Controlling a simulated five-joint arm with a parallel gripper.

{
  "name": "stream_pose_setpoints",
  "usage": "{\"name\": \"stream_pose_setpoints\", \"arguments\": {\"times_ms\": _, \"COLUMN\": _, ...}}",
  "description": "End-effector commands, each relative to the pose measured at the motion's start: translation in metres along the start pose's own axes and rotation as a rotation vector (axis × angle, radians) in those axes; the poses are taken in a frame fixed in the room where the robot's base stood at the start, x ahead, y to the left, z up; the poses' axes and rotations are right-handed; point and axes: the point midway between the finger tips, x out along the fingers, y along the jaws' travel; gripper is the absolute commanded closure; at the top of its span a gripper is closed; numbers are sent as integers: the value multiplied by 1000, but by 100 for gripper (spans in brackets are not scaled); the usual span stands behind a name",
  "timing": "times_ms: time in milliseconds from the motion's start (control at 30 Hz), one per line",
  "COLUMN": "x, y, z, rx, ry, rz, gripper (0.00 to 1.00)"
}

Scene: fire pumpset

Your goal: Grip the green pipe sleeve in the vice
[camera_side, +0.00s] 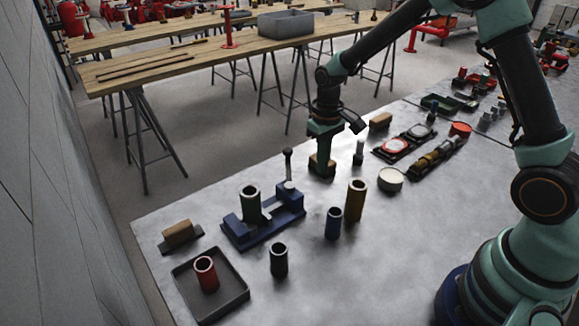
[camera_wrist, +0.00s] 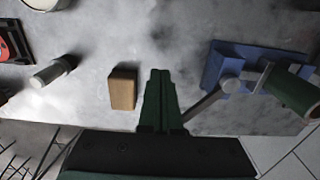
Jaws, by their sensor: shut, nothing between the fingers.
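The green pipe sleeve (camera_side: 250,205) stands upright on the blue vice (camera_side: 268,236), at its jaws; whether they press on it I cannot tell. The vice's lever (camera_side: 288,166) with a dark knob rises at its far right end. My gripper (camera_side: 322,172) is shut and empty, pointing down to the right of and beyond the vice. In the wrist view my gripper (camera_wrist: 159,76) is between a brown block (camera_wrist: 123,89) and the vice (camera_wrist: 238,62). The green sleeve (camera_wrist: 292,90) shows there at the right edge, and the grey lever (camera_wrist: 208,103) lies near the fingers.
A blue sleeve (camera_side: 333,224), a brown-yellow sleeve (camera_side: 355,200) and a black sleeve (camera_side: 279,260) stand near the vice. A red sleeve (camera_side: 205,274) stands in a dark tray (camera_side: 238,293). A brush-like block (camera_side: 178,233) lies at left. Several fittings lie at right.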

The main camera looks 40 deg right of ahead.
Motion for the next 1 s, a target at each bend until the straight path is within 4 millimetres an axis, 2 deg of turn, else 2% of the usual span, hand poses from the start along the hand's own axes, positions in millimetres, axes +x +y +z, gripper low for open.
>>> {"name": "stream_pose_setpoints", "arguments": {"times_ms": 467, "x": -3, "y": 0, "z": 12, "rx": 0, "ry": 1, "rz": 0, "gripper": 100}}
{"name": "stream_pose_setpoints", "arguments": {"times_ms": 1000, "x": -42, "y": 0, "z": 11, "rx": 0, "ry": 2, "rz": 0, "gripper": 100}}
